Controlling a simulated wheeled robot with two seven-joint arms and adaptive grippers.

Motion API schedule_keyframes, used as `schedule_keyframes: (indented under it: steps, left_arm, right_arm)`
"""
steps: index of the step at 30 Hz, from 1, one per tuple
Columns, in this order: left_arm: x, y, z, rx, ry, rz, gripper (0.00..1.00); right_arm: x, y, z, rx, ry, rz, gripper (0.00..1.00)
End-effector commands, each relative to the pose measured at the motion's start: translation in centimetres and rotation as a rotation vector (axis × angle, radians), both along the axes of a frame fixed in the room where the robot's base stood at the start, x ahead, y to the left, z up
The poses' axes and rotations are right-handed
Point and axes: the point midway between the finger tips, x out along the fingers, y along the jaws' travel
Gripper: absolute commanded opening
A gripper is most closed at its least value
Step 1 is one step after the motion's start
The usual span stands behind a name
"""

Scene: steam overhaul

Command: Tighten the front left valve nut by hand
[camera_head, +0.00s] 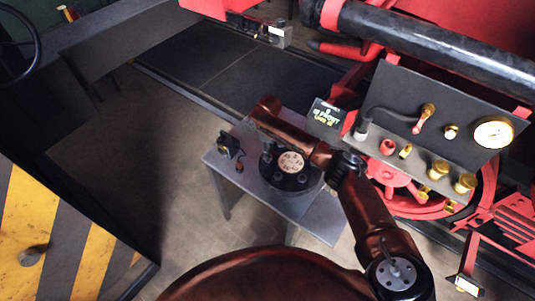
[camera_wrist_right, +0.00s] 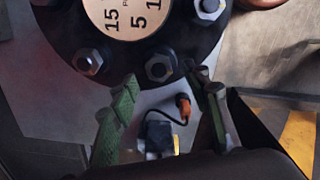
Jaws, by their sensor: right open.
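The black round valve flange (camera_head: 290,181) sits on a grey table, with a cream label (camera_head: 291,162) at its centre. In the right wrist view, steel hex nuts show around the flange rim: one at the left (camera_wrist_right: 88,62), one at the middle (camera_wrist_right: 160,68) and one at the upper right (camera_wrist_right: 208,8). I cannot tell for certain which is the front left nut. My right gripper (camera_wrist_right: 162,84) is open, its green-padded fingers on either side of the line to the middle nut. I see no clear contact with it. In the head view my right arm hides part of the flange. My left gripper is not in view.
A small black device (camera_head: 229,146) with an orange-tipped lead stands on the table's left side. A grey gauge panel (camera_head: 450,100) and red machinery lie to the right. The floor at left is open.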

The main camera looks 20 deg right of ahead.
Motion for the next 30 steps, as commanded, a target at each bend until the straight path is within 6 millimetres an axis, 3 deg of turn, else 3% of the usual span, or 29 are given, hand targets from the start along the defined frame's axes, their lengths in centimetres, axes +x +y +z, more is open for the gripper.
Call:
schedule_keyframes:
  steps: [3, 6, 14, 18, 30]
  left_arm:
    - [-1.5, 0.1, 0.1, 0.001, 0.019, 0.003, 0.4]
    - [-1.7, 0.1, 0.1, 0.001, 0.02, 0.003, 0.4]
    - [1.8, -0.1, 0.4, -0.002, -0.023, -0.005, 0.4]
    - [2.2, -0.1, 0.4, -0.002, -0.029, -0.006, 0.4]
    - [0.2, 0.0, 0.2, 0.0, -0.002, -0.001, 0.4]
  right_arm:
    - [0.0, 0.0, -1.7, 0.0, 0.001, 0.0, 0.43]
    - [0.0, 0.1, -2.8, 0.0, 0.001, 0.001, 0.43]
    - [0.1, 0.2, -3.6, 0.0, 0.0, 0.004, 0.43]
    - [0.1, 0.2, -3.6, 0.0, 0.0, 0.004, 0.43]
    - [0.1, 0.2, -3.5, 0.0, 0.0, 0.004, 0.15]
